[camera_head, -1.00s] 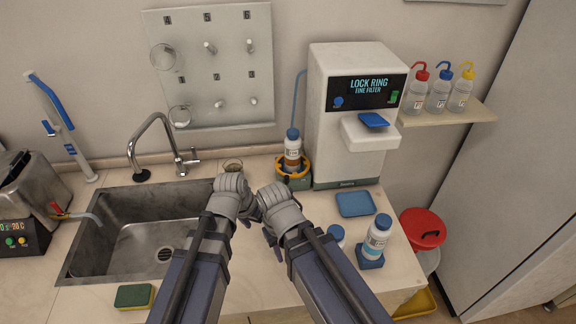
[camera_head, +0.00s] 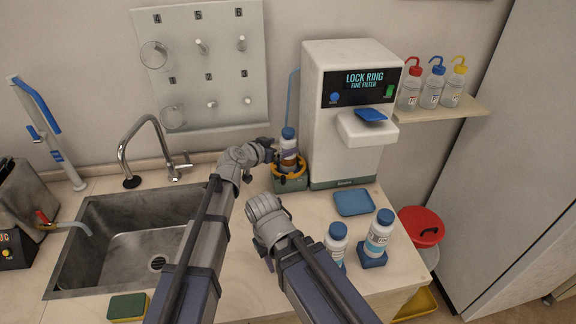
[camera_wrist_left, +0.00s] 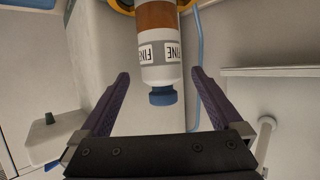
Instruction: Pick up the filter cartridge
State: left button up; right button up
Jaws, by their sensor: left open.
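A filter cartridge (camera_head: 289,140) with a blue cap, white label and brown band stands upright in a yellow ring on a green-grey base (camera_head: 290,182), left of the white machine. In the left wrist view the cartridge (camera_wrist_left: 160,52) reads "FINE", with its blue cap toward me. My left gripper (camera_head: 274,148) is at the cartridge's left side, near its upper part. In the wrist view its open fingers (camera_wrist_left: 160,82) lie either side of the cap end, with gaps on both sides. My right gripper (camera_head: 272,212) is over the counter in front; its finger opening is unclear.
The white machine (camera_head: 350,65), reading "LOCK RING FINE FILTER", stands right of the ring. Two more blue-capped bottles (camera_head: 378,235) (camera_head: 336,243) and a blue tray (camera_head: 354,203) are on the counter at right. The sink (camera_head: 75,240) lies left. A hose (camera_head: 292,95) runs behind.

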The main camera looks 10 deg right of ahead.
aim_at(288, 143)
pick_arm(q)
jog(key=shift+b+x, duration=0.85)
jog(key=shift+x, duration=1.85)
pick_arm(e)
jog(key=shift+f, duration=0.9)
pick_arm(q)
jog(key=shift+r, duration=0.15)
jog(key=shift+c, duration=0.6)
grip_shut()
